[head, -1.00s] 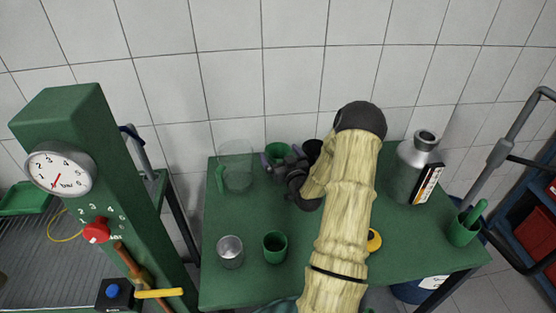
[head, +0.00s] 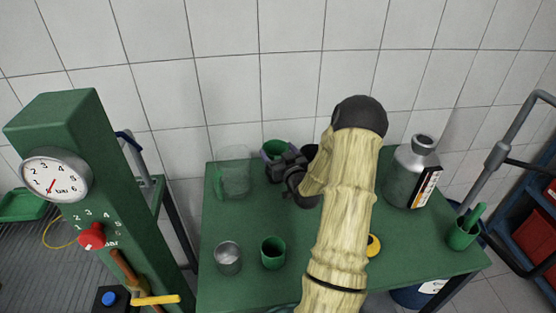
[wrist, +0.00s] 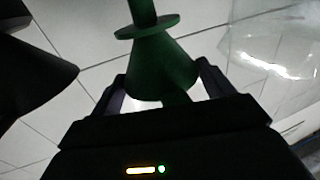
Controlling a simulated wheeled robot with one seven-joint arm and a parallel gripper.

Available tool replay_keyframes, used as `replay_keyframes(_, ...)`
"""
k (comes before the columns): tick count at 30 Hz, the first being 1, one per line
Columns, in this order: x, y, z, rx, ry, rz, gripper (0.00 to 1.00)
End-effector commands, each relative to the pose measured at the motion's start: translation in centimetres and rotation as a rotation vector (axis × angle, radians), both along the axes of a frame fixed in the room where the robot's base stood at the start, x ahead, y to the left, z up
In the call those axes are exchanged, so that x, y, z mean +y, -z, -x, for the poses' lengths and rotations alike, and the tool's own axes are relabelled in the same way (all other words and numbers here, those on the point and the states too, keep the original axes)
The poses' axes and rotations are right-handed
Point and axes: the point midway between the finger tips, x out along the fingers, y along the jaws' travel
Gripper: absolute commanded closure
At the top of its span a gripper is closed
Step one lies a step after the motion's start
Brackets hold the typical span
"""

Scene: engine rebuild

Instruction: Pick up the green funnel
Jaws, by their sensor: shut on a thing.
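The green funnel (wrist: 160,72) is between the two fingers of my gripper (wrist: 163,92) in the wrist view, which are shut on its cone. A flat collar and a narrow stem show above the cone. In the head view, only the green top of the funnel (head: 275,147) shows past the dark fingers of my gripper (head: 272,160), at the back of the green table (head: 335,240). The lower part of the funnel is hidden there by my gripper.
A clear jug (head: 234,178) stands left of my gripper. A dark object (head: 311,153) is close on its right, partly hidden by my arm. A metal cup (head: 228,257) and a green cup (head: 273,252) stand in front. A metal bottle (head: 408,178) stands right.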

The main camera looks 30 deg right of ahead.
Motion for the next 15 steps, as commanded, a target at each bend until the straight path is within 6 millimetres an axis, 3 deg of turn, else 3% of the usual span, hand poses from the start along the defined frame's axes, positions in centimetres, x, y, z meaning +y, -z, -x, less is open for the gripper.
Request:
replay_keyframes(9, 0.0, -5.3, 0.0, -0.002, 0.000, 0.004, 0.42)
replay_keyframes(15, 0.0, -6.6, 0.0, 0.000, 0.000, 0.000, 0.42)
